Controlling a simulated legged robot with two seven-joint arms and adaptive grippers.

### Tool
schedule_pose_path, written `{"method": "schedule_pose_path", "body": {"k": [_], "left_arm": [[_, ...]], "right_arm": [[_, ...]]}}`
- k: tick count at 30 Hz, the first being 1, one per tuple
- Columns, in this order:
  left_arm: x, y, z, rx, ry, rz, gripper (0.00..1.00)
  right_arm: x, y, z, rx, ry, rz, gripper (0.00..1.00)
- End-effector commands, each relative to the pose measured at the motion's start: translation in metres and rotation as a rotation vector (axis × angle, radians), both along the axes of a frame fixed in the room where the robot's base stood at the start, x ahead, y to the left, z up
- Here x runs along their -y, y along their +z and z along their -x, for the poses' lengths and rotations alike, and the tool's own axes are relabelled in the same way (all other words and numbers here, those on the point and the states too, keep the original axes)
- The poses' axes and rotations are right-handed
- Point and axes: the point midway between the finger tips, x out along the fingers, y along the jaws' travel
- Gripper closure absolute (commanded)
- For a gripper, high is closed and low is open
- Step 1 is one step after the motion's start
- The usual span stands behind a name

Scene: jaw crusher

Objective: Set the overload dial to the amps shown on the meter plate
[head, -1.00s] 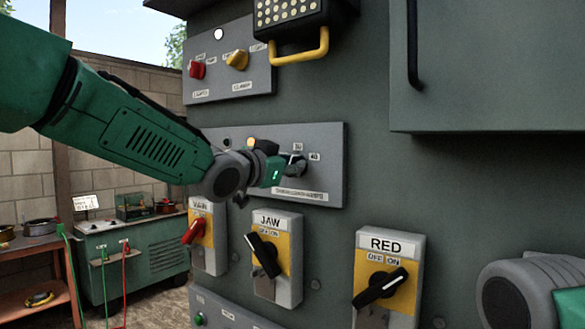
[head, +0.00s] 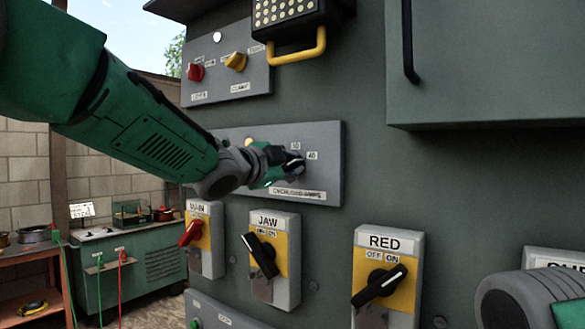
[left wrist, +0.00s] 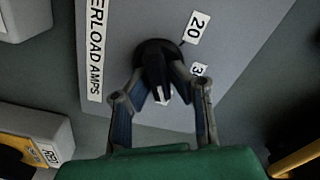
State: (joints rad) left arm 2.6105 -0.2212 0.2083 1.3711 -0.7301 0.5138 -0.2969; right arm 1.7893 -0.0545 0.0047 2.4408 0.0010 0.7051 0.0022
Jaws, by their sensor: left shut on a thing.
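The overload dial (left wrist: 158,60) is a black knob with a white mark, on a grey panel (head: 325,180) lettered OVERLOAD AMPS. My left gripper (left wrist: 162,88) is shut on this knob, a finger on each side. In the left wrist view the white mark faces the lower side, towards my palm. Labels 20 (left wrist: 196,27) and a partly hidden one starting with 3 show beside it. In the head view a 40 label (head: 312,156) sits right of the knob, and my left gripper (head: 288,170) covers part of the dial. No amps reading is legible on a meter plate. My right gripper is out of view.
Below the panel are the MAIN (head: 198,240), JAW (head: 274,262) and RED (head: 388,275) switches. Above are red and yellow knobs (head: 235,62) and a lamp with a yellow handle (head: 300,48). A small white sign (head: 82,210), too small to read, stands on a green bench (head: 150,265).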

Motion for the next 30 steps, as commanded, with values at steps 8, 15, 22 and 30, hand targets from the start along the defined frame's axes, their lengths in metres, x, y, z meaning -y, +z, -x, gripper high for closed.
{"method": "schedule_pose_path", "body": {"k": [8,15,22,30], "left_arm": [[0.0013,-0.0089,-0.0001,-0.002,0.0,-0.025,1.0],[0.0015,-0.0092,0.0,-0.001,-0.001,-0.025,1.0],[0.0012,-0.0055,0.0005,0.003,-0.001,-0.02,0.66],[0.0006,-0.0018,0.0016,0.009,-0.001,-0.017,0.66]], "right_arm": [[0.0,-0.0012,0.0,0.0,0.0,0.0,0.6],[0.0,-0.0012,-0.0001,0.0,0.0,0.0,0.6],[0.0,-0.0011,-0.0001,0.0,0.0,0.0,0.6],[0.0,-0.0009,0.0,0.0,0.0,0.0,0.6]]}}
